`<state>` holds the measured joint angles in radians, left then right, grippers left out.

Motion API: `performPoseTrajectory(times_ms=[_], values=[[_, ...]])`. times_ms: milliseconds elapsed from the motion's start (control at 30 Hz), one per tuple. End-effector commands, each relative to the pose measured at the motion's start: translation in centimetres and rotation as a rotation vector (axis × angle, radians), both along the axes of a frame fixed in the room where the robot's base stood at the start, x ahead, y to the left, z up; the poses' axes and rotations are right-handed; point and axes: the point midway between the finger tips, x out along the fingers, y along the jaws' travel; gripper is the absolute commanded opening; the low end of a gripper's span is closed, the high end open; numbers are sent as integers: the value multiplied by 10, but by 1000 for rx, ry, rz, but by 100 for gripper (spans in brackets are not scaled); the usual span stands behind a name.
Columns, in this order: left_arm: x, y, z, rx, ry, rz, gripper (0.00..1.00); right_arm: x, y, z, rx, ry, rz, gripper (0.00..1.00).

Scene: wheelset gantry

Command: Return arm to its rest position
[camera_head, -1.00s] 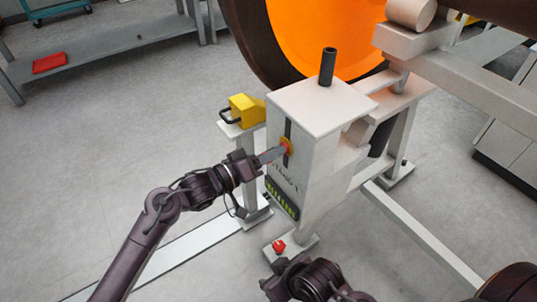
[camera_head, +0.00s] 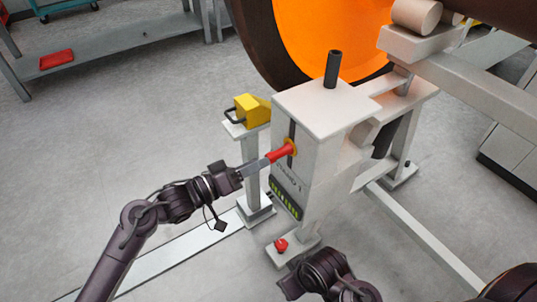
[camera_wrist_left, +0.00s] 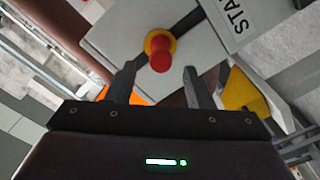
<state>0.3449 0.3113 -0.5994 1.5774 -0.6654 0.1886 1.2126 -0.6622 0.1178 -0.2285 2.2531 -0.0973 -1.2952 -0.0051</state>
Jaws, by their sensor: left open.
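My left gripper (camera_head: 255,166) comes in from the left in the head view, with its fingers pointing at the red knob (camera_head: 281,152) on the front of the white stand box (camera_head: 315,110). In the left wrist view the fingers (camera_wrist_left: 157,82) are open and apart, with the red knob (camera_wrist_left: 160,58) on its yellow collar beyond and between them; the fingers do not touch it. Another dark part of my arms shows at the bottom of the head view; the right gripper's fingers cannot be made out.
A yellow block (camera_head: 250,108) with a black handle sits on a post beside the box. A red button (camera_head: 281,245) is on the foot plate. A large orange wheel (camera_head: 330,35) stands behind. A shelf with a red tray (camera_head: 57,59) is at far left. Floor at left is clear.

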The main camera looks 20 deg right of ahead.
Motion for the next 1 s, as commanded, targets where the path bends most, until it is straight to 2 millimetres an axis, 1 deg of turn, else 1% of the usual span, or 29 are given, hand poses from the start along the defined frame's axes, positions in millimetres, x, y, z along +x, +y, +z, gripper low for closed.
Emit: performPoseTrajectory(times_ms=[33, 200, 767, 867, 967, 1000], values=[[-2, 7, 0, 1, 1, 1, 47, 0, -1, 1, -3, 5, -2, 36], [-5, 16, 0, -1, 0, -1, 47, -1, -3, 1, -9, 16, -6, 36], [-6, 16, -2, 4, -3, 7, 47, -1, -3, 1, -10, 17, -6, 36], [-9, 17, -13, 49, -22, 59, 47, -1, -3, 1, -10, 17, -6, 36], [-15, 24, -37, 165, -56, 175, 47, -1, -3, 1, -10, 17, -6, 36], [-18, 31, -49, 235, -65, 231, 47, -1, -3, 1, -10, 17, -6, 36]])
